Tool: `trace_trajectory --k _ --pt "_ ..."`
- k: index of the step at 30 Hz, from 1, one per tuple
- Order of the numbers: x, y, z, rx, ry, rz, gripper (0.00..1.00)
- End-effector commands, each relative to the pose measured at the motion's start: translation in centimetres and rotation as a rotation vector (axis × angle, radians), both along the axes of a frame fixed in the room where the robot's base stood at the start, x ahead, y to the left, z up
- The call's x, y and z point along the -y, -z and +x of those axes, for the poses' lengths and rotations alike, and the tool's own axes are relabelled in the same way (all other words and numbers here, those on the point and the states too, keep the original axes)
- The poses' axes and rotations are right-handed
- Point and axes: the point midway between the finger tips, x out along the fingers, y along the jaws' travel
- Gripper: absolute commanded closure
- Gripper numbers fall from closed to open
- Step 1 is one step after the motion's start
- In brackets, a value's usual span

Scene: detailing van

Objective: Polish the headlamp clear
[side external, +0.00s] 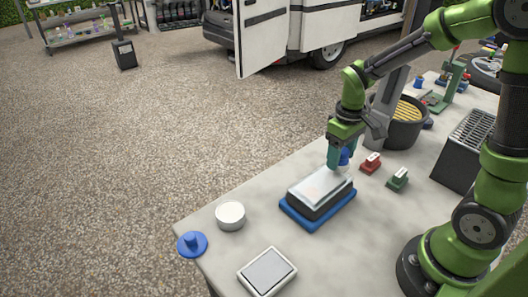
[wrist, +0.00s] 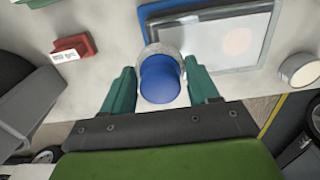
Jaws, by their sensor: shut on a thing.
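The headlamp (side external: 318,190) lies flat on the bench, with a clear pale lens over a dark body on a blue base (side external: 312,222). In the wrist view the headlamp (wrist: 215,50) shows a faint pale, pinkish patch on its lens. My gripper (side external: 341,158) is shut on the blue knob of a polishing pad (wrist: 160,82), whose pale round rim shows beyond the knob. The pad is at the lens's far right corner in the side view, at its left edge in the wrist view. Whether it touches the lens, I cannot tell. My fingers (wrist: 162,90) flank the knob.
A white round tin (side external: 230,215), a blue knobbed disc (side external: 192,243) and a white-framed grey panel (side external: 267,271) lie near the bench's front left. A red block (side external: 371,162) and green block (side external: 397,179) stand right of the headlamp. A black bucket (side external: 402,132) stands behind.

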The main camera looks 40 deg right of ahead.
Motion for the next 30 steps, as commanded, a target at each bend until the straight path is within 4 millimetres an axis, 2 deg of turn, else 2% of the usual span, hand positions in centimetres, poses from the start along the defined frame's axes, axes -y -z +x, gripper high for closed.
trace_trajectory --k 30 --pt "-0.1 1.2 0.0 -0.001 0.001 0.001 0.74"
